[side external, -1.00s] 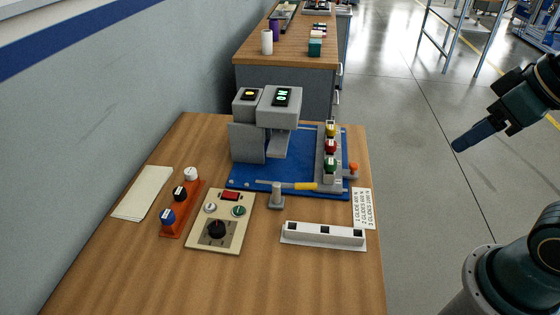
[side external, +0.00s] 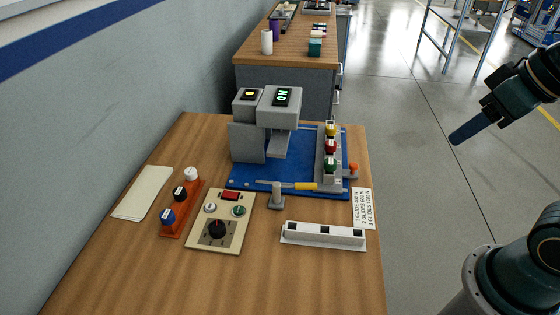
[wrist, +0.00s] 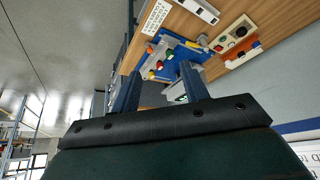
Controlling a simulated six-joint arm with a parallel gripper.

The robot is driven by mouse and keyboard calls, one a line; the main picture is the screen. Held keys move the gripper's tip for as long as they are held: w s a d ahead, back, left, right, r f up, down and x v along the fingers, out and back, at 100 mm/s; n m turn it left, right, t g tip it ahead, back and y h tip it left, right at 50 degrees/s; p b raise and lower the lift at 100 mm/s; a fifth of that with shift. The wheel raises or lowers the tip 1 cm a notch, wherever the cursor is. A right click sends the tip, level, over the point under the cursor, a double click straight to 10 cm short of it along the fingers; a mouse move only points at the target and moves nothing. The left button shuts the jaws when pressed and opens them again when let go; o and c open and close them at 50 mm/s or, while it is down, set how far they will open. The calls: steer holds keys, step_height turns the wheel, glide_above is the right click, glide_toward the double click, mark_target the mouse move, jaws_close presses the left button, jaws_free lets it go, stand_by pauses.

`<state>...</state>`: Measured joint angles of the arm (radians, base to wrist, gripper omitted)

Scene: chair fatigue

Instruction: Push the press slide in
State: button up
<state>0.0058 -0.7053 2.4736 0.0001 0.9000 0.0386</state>
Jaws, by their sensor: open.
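A grey press (side external: 266,125) stands on a blue base plate (side external: 300,172) on the wooden table, with a lit green display on top. On the plate's right side is a grey slide block (side external: 326,178) carrying yellow, red and green knobbed pieces in a row. An orange knob (side external: 353,168) sticks out at its right. I cannot tell for certain which part is the press slide. My gripper (side external: 456,139) is in the air right of the table, apart from everything. In the wrist view its two fingers are spread and empty, with the blue plate (wrist: 184,53) beyond them.
A control panel (side external: 220,222) with a dial, an orange rack (side external: 181,208) with knobbed pieces and a white tray (side external: 323,236) stand in front. A label card (side external: 362,208) lies at the right edge. A second table (side external: 285,58) stands behind.

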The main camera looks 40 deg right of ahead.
steer(key=w+d+m+g, duration=0.1)
steer(key=w+m, duration=0.2)
steer(key=w, duration=0.3)
steer(key=m+g, duration=0.4)
steer(key=m, duration=0.6)
glide_above(354, 165)
step_height(354, 165, down, 14)
steer(key=r, duration=0.1)
steer(key=shift+d+f, duration=0.1)
steer(key=shift+f, duration=0.45)
steer(key=shift+f, duration=0.1)
step_height(354, 165, down, 14)
steer(key=shift+r, duration=0.25)
jaws_close()
